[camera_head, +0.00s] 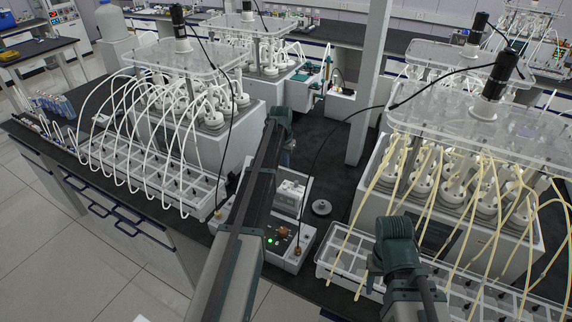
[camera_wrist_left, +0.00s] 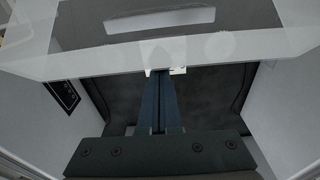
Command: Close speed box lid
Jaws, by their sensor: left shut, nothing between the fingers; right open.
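A small white control box (camera_head: 304,238), with a green display and orange knobs, stands on the dark bench beside my left arm. I take it for the speed box. A clear-and-white piece (camera_head: 289,197) stands at its back; I cannot tell its exact lid angle. In the left wrist view, a pale see-through panel (camera_wrist_left: 100,62) with a light slot lies across the top. My left gripper (camera_wrist_left: 160,78) is shut and empty, its tips at the panel's lower edge; contact is unclear. In the head view its fingers are hidden. My right arm shows at lower right, without visible fingers.
Reactor stands with many tubes (camera_head: 205,100) rise at left and right (camera_head: 470,180). White compartment trays (camera_head: 165,185) stand before them.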

